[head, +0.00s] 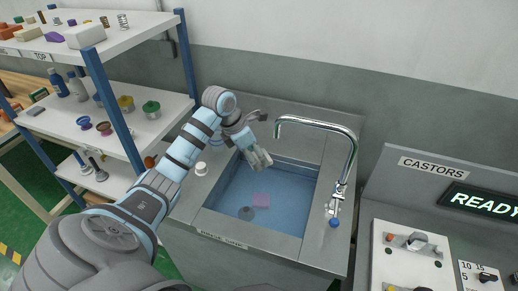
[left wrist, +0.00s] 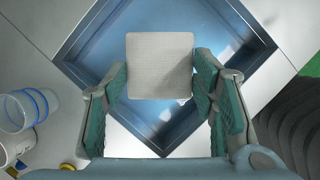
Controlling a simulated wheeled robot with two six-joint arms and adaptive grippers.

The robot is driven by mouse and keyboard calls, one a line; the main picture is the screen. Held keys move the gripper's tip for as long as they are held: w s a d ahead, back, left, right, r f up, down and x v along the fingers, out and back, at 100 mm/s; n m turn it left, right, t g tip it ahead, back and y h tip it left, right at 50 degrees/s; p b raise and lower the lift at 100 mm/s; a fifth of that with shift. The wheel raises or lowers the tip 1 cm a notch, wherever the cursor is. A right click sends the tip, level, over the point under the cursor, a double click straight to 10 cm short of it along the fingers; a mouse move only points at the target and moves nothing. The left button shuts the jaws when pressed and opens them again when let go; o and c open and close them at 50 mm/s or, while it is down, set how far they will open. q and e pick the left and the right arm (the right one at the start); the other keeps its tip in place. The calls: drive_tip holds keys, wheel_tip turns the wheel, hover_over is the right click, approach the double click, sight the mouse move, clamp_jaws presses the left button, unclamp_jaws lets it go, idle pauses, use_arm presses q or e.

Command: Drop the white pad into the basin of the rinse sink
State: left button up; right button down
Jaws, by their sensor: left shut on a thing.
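The white pad (left wrist: 160,66) is a flat, pale square with a fine texture. My left gripper (head: 256,156) is shut on it, its green-lined fingers (left wrist: 160,95) gripping the pad's left and right sides. In the head view the gripper hangs over the far left part of the rinse sink's basin, and the pad is hard to tell from the fingers. The rinse sink (head: 196,222) is a grey metal unit with a blue-looking rectangular basin (head: 290,208). In the left wrist view the basin (left wrist: 222,25) lies below the pad. My right gripper is not in view.
A small white cylinder (head: 201,168) stands on the left rim. Loaded shelves (head: 150,120) stand left, a castors panel (head: 430,185) right.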

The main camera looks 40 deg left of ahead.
use_arm(q)
drive_tip(key=shift+s+f, duration=0.1)
drive_tip(key=shift+f, duration=0.35)
drive_tip(key=shift+w+f, duration=0.15)
drive_tip(key=shift+w, duration=0.2)
drive_tip(key=o, duration=0.4)
drive_tip(key=shift+w+f, duration=0.3)
drive_tip(key=shift+w, duration=0.5)
drive_tip(key=shift+c, duration=0.2)
drive_tip(key=o, duration=0.3)
drive_tip(key=shift+o, duration=0.8)
drive_tip(key=shift+s+r, duration=0.1)
drive_tip(key=shift+s, duration=0.05)
drive_tip(key=shift+s+r, duration=0.1)
drive_tip(key=shift+s, duration=0.25)
drive_tip(key=shift+r, duration=0.25)
drive_tip(key=v, duration=1.1)
drive_tip(key=shift+r, duration=0.3)
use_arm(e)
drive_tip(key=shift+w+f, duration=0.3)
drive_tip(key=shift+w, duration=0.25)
use_arm(q)
drive_tip(key=shift+s+a, duration=0.1)
drive_tip(key=shift+s, duration=0.05)
